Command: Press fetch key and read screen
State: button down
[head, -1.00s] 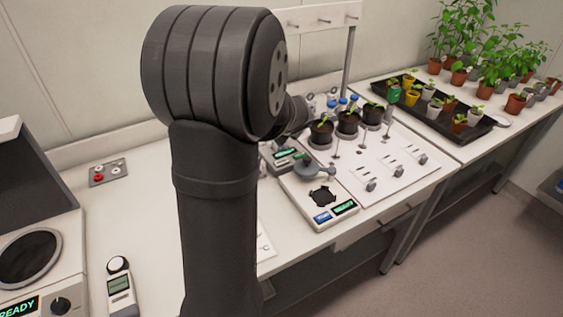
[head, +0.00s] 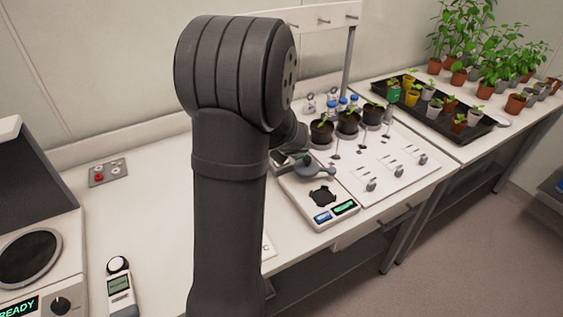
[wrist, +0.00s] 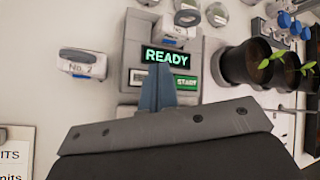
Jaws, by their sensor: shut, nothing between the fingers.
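In the wrist view a small grey device (wrist: 203,58) has a dark screen (wrist: 166,56) reading "READY" in green letters. Below the screen is a panel with a green strip reading "START" (wrist: 187,83) and a pale key (wrist: 138,77) at its left; I cannot read a fetch label. My gripper (wrist: 159,75) is shut and empty, its blue-grey fingertips over the panel just below the screen, covering part of it. I cannot tell whether they touch. In the head view my arm hides the gripper and much of this device (head: 283,157).
A flat instrument (head: 303,196) with blue and green panels stands right of my arm. Dark pots (head: 348,123) with seedlings stand behind it. Another machine reading "READY" (head: 20,307) stands at far left.

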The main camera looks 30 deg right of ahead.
jog(key=shift+f, duration=1.25)
jog(key=shift+f, duration=0.1)
dwell(1.1)
jog(key=shift+f, duration=0.35)
jog(key=shift+f, duration=0.4)
dwell(0.5)
jog(key=shift+r, duration=0.85)
jog(key=shift+r, duration=2.5)
